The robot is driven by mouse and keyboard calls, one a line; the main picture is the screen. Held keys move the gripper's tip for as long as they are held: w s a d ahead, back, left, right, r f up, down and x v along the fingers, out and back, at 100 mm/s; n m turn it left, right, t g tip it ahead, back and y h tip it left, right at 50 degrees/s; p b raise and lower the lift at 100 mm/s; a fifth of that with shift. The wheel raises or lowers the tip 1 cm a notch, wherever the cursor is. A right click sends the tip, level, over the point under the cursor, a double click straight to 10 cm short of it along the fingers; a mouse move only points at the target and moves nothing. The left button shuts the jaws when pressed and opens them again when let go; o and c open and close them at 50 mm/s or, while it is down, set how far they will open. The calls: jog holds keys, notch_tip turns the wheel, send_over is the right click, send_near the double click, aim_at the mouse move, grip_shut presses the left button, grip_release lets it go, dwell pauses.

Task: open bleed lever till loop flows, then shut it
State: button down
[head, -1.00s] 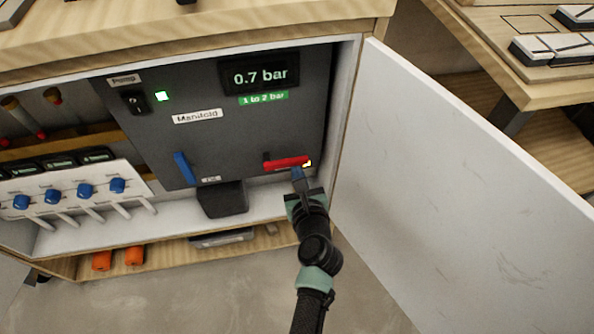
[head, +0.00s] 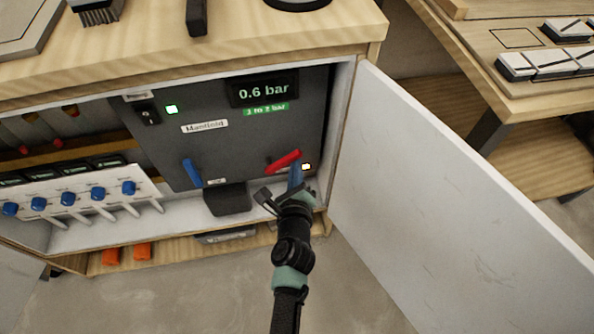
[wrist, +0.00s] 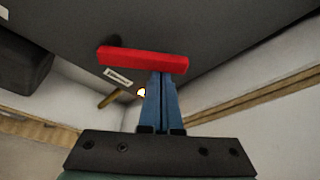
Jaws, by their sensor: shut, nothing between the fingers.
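A red lever (head: 283,162) sits at the lower right of the grey manifold panel (head: 215,155), tilted up to the right. It also shows in the wrist view (wrist: 143,60), with a small label beneath it that I cannot read. My gripper (head: 296,170) is shut and empty, with its blue fingertips at the underside of the lever's right, free end. In the wrist view the fingertips (wrist: 161,76) meet or nearly meet the lever's lower edge. A blue lever (head: 192,172) stands steep at the panel's lower left. The display (head: 263,91) reads 0.6 bar.
A green label (head: 265,110) reads 1 to 2 bar. A small pale-yellow lamp (head: 306,167) glows right of the red lever. The open white door (head: 460,210) bounds the right side. A black box (head: 228,199) and a row of blue-knobbed valves (head: 84,197) stand left.

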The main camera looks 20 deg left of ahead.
aim_at(275, 163)
jog(key=n, duration=0.1)
jog(key=a+r+n+t, duration=0.1)
jog(key=n, duration=0.1)
jog(key=s+r+n+h+p, duration=0.1)
jog(key=shift+a+r+t, duration=0.1)
jog(key=shift+a+t, duration=0.2)
jog(key=shift+t, duration=0.1)
jog(key=shift+s+a+r+n+t+b, duration=0.25)
jog(key=shift+a+n+t, duration=0.1)
jog(key=shift+n, duration=0.5)
jog(key=shift+s+a+r+n+t+b, duration=0.1)
jog(key=shift+s+a+n+t+b, duration=0.15)
jog(key=shift+n, duration=0.55)
jog(key=shift+s+a+r+n+t+b, duration=0.1)
jog(key=shift+s+a+r+n+t, duration=0.2)
jog(key=shift+n, duration=0.55)
jog(key=shift+w+a, duration=0.1)
jog(key=shift+a, duration=0.05)
jog(key=shift+w, duration=0.1)
